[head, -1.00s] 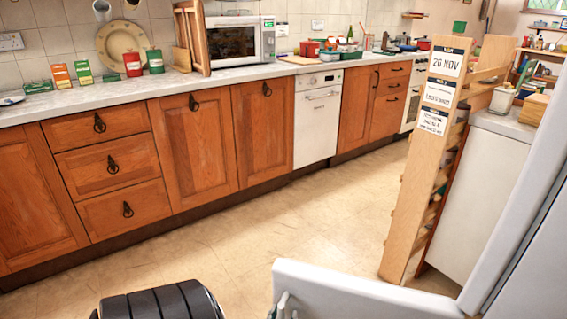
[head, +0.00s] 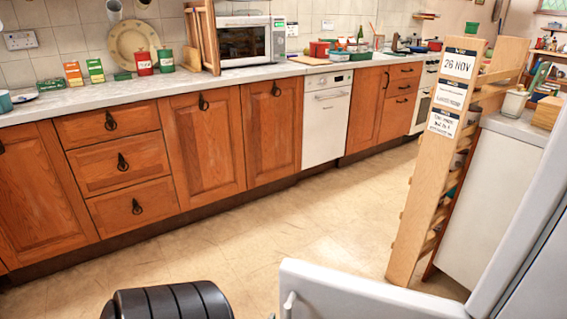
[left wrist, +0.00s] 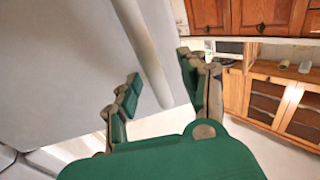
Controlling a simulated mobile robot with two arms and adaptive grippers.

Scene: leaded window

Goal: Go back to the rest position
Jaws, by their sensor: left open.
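The left gripper does not show in the head view. A dark ribbed cylinder at the bottom of the head view seems to be part of my arm. My right gripper is in neither view.
A white door-like panel (head: 370,295) with a small handle stands close at the bottom. A wooden rack (head: 432,165) stands at the right beside a white cabinet (head: 490,190). Wooden cupboards (head: 203,145) line the wall under the worktop (head: 100,97). The floor (head: 260,235) between is clear.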

